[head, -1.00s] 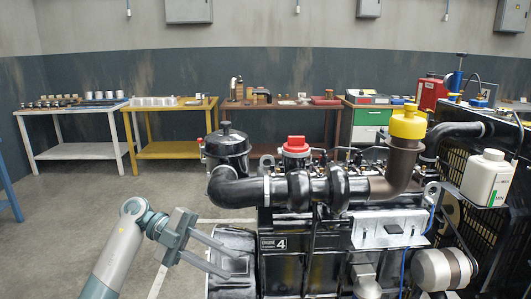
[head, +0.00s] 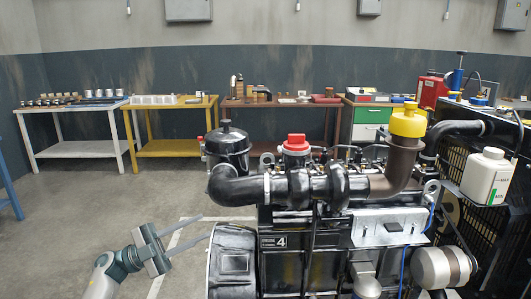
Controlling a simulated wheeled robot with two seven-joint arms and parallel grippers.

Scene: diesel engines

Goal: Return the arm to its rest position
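My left arm comes in from the bottom left of the head view. Its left gripper (head: 188,239) has two long grey fingers spread apart, with nothing between them. It hangs over the floor just left of the black engine (head: 285,265) marked 4. The fingers point right, toward the round housing on the engine's left end, and look apart from it. My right gripper is not in this view.
The engine carries a red cap (head: 296,143) and a yellow cap (head: 408,121). A white bottle (head: 488,176) stands on the right. Along the back wall are a white table (head: 75,150), a yellow table (head: 172,150) and a brown table.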

